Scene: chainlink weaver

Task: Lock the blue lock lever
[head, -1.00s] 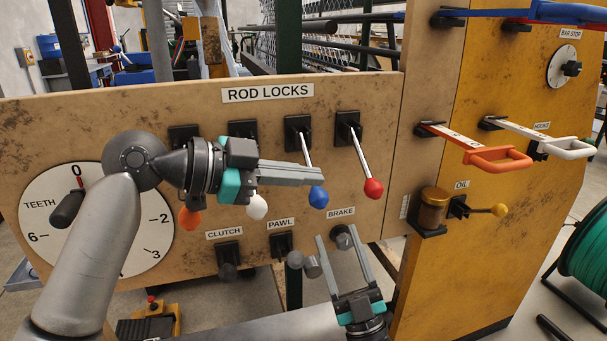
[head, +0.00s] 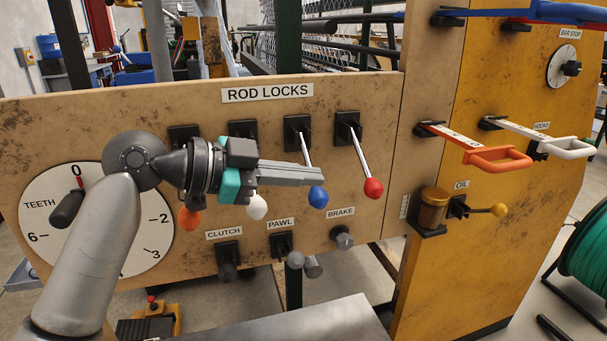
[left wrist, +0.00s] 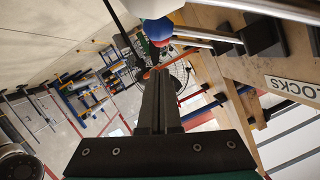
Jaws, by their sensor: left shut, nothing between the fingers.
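The blue lock lever (head: 318,197) hangs from its black mount under the ROD LOCKS sign, its rod slanting down to a blue ball. My left gripper (head: 320,175) is shut and empty, with its fingertips close to the lever's rod just above the ball. I cannot tell if they touch. In the left wrist view the blue ball (left wrist: 158,29) is just beyond the tips of the shut fingers (left wrist: 160,75). My right gripper is not in view.
The red lever (head: 373,188) hangs to the right of the blue one. The white ball (head: 257,207) and orange ball (head: 189,218) are below my left gripper. The clutch, pawl and brake (head: 343,237) knobs sit lower on the panel. Orange (head: 497,159) and white handles stick out at right.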

